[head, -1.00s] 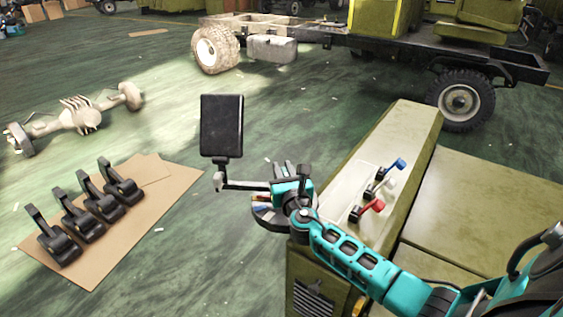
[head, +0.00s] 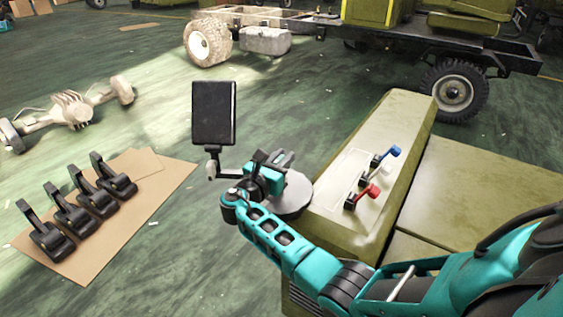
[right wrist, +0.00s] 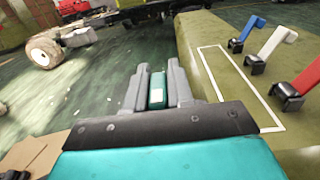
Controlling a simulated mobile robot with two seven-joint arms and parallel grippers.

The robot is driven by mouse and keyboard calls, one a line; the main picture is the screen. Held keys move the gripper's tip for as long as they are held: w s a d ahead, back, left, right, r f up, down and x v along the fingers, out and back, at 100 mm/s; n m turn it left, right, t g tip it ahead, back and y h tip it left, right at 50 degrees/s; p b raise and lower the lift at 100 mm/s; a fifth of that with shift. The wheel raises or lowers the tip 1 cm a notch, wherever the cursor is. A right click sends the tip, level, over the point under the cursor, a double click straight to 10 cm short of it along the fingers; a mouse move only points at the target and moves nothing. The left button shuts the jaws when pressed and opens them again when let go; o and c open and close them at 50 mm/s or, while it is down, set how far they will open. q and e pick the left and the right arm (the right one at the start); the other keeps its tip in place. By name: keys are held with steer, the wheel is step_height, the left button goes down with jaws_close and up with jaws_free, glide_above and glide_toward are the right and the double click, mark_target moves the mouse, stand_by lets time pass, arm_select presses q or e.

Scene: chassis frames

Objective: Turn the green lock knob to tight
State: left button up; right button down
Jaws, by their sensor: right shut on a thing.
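My right gripper (head: 284,158) is left of the olive console, close to the black screen on its bracket. In the right wrist view its grey fingers (right wrist: 157,85) are closed around a small green piece (right wrist: 156,92) with a pale patch on its near end. I take this piece for the green lock knob; fingers cover its sides. In the head view the knob cannot be made out, and no tight mark is readable. My left gripper is not in view.
The console (head: 385,130) carries a blue lever (head: 388,155), a white one and a red lever (head: 366,192). A grey round plate (head: 293,196) lies beside my right wrist. The black screen (head: 213,112) stands just left. Several black pedals (head: 72,215) lie on cardboard on the floor.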

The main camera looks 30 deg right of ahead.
steer(key=shift+d+m+g, duration=0.1)
steer(key=shift+m+g, duration=0.3)
steer(key=shift+g, duration=0.2)
steer(key=c, duration=1.1)
jaws_free()
steer(key=v, duration=1.3)
steer(key=shift+s+f, duration=0.1)
steer(key=shift+f, duration=0.1)
